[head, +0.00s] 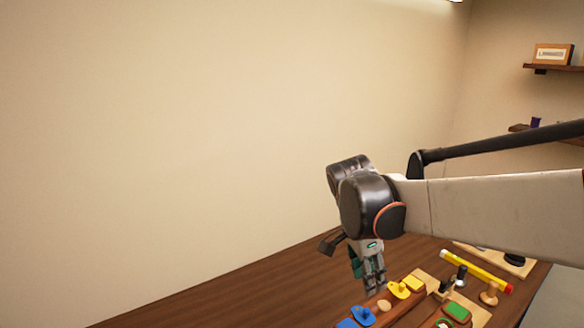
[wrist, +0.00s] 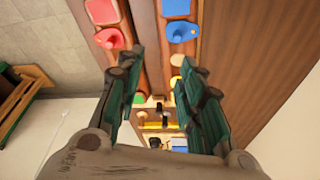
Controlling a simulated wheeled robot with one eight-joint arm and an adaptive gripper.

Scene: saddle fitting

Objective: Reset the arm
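My gripper (head: 372,280) hangs pointing down at the end of my arm, above the wooden table (head: 245,298) in the head view. In the wrist view my gripper (wrist: 163,75) has its two green-padded fingers spread apart. Nothing is between the fingers; the table and its pieces show below through the gap. How high the fingertips are over the table is hard to tell.
Blue pieces (head: 363,316), yellow pieces (head: 399,289) and a green piece (head: 457,311) sit on wooden boards. A yellow bar (head: 476,271) lies across wooden supports. Red pieces (wrist: 109,38) show in the wrist view. The table's left part is clear.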

